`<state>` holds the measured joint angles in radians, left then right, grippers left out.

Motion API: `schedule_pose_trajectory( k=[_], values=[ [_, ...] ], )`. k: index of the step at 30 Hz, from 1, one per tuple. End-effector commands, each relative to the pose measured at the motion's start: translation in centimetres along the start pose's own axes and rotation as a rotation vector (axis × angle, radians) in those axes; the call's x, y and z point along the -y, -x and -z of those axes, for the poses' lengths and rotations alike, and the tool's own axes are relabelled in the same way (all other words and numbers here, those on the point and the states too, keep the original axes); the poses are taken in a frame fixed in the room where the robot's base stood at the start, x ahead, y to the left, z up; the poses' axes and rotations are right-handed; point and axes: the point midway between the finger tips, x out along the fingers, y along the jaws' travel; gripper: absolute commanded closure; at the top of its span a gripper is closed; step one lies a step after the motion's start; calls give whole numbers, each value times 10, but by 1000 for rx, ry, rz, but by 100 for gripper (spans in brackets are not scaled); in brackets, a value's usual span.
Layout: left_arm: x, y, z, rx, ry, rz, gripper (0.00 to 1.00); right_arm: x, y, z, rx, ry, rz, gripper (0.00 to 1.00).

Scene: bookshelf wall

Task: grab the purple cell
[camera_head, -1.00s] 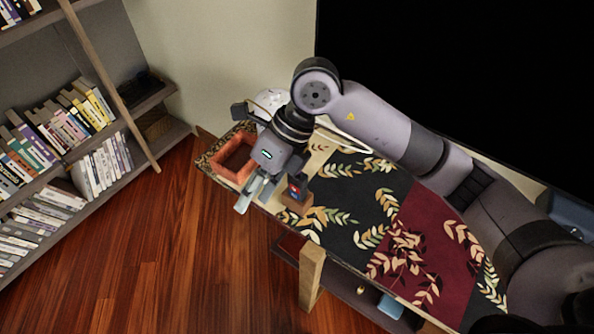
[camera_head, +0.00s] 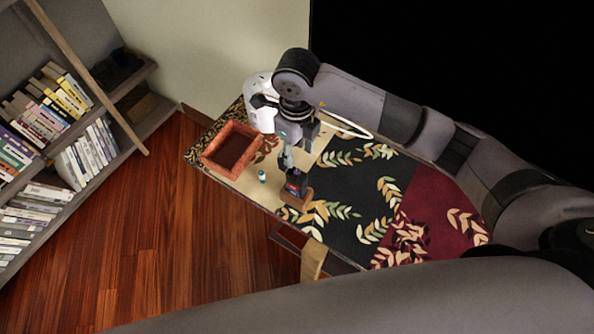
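A small brown holder (camera_head: 296,199) stands on the cloth-covered table. Small dark, red and blue pieces (camera_head: 295,187) sit in or on it, with a hint of purple near the top. I cannot clearly make out the purple cell among them. My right gripper (camera_head: 287,166) points down just above and beside these pieces. Its fingers are small and partly merge with them, so I cannot tell whether they are open, shut or touching anything. A small teal and white cylinder (camera_head: 262,176) stands upright to the left of the holder. My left gripper is out of view.
An orange-red open box (camera_head: 231,148) sits at the table's left end. A white rounded object (camera_head: 261,100) is behind my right gripper. The patterned cloth (camera_head: 368,200) is clear to the right. Bookshelves (camera_head: 60,130) stand at the left, across the wooden floor.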

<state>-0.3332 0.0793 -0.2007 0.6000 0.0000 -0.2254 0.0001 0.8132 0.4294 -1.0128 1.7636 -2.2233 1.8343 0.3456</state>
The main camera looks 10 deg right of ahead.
Motion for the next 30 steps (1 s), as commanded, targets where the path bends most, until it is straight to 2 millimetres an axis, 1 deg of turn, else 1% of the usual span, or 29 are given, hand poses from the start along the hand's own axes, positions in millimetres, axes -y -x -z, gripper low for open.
schedule_pose_trajectory(
  k=[1,4,6,8,11,14,15,19,22,27,30],
  values=[
    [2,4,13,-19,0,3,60,-1,-7,0,-3,0,-3,62],
    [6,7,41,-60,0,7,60,-1,-18,0,-1,0,-2,62],
    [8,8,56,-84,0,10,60,-1,-22,0,0,1,-2,62],
    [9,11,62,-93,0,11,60,-1,-24,0,-1,2,-2,62],
    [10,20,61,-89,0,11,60,-3,-34,3,-5,0,-4,62],
    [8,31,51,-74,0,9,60,-4,-49,5,-4,0,-4,62],
    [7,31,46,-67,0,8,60,-4,-57,5,-4,-1,-3,62],
    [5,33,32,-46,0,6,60,-4,-71,4,0,1,-2,62],
    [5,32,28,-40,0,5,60,-3,-75,4,1,1,-2,62],
    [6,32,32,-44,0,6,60,-3,-75,4,2,1,-1,62],
    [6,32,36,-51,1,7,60,-3,-75,4,2,1,-1,69]
  ],
)
